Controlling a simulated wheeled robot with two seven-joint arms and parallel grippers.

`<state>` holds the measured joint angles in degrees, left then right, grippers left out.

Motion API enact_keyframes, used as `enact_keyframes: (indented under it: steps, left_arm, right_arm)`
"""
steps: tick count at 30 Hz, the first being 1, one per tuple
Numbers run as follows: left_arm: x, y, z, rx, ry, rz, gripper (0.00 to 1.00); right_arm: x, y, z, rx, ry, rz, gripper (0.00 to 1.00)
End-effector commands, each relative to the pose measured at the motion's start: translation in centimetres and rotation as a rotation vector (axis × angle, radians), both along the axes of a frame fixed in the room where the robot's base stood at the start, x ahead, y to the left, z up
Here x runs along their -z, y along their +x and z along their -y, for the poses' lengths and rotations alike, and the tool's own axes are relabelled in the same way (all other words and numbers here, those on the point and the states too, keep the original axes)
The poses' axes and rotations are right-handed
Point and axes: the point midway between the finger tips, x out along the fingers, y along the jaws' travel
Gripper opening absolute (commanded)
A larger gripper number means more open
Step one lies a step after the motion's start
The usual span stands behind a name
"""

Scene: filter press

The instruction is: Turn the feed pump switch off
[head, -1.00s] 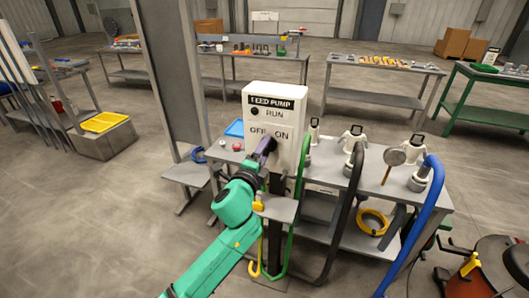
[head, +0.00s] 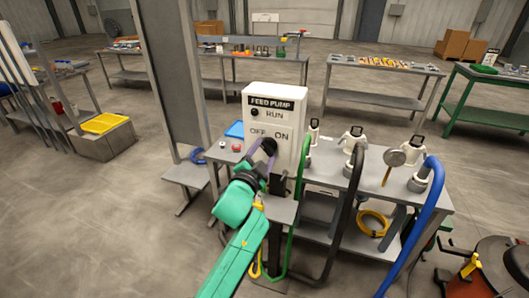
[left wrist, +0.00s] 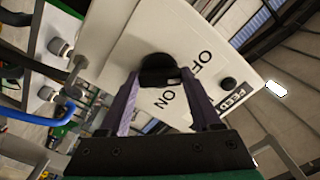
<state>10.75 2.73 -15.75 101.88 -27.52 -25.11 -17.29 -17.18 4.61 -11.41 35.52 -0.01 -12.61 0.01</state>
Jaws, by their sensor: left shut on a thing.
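The white feed pump box (head: 285,100) stands upright at the left end of the grey bench, marked FEED PUMP, RUN, OFF and ON. Its black switch knob (head: 269,146) sits below the OFF and ON labels. My left gripper (head: 264,151) reaches the knob from the front and is shut on it. In the left wrist view its two purple fingers (left wrist: 160,76) lie on either side of the black knob (left wrist: 154,66), in front of the box (left wrist: 120,40). The fingers partly hide the knob, and its pointing direction is unclear. My right gripper is out of view.
A round dark lamp (head: 255,112) beside RUN looks unlit. Green (head: 303,165), black (head: 349,200) and blue (head: 414,230) hoses rise close to the right. A tall grey panel (head: 172,70) stands left of the box. The floor at left is open.

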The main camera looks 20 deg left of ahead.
Motion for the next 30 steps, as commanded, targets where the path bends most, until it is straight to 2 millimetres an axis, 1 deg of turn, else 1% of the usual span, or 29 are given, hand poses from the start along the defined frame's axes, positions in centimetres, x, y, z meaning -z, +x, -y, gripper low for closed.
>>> enact_keyframes:
  steps: [7,20,21,22,23,30]
  left_arm:
    - [0.2,-0.01,-0.01,-0.001,-0.062,-0.007,0.09]
    - [0.26,-0.01,0.01,0.0,-0.073,-0.01,0.09]
    - [0.28,-0.01,0.01,0.0,-0.073,-0.01,0.76]
    - [0.28,-0.01,0.01,0.0,-0.072,-0.01,0.88]
    - [0.26,0.0,0.01,0.0,-0.072,-0.01,0.95]
    - [0.13,0.0,0.02,0.0,-0.071,-0.007,0.95]
  right_arm:
    - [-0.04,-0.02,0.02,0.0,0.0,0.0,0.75]
    - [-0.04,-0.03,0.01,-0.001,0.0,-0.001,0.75]
    - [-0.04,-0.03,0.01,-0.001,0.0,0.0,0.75]
    - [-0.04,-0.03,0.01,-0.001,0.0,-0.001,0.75]
    - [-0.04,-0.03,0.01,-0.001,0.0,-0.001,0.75]
    - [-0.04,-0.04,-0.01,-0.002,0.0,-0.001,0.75]
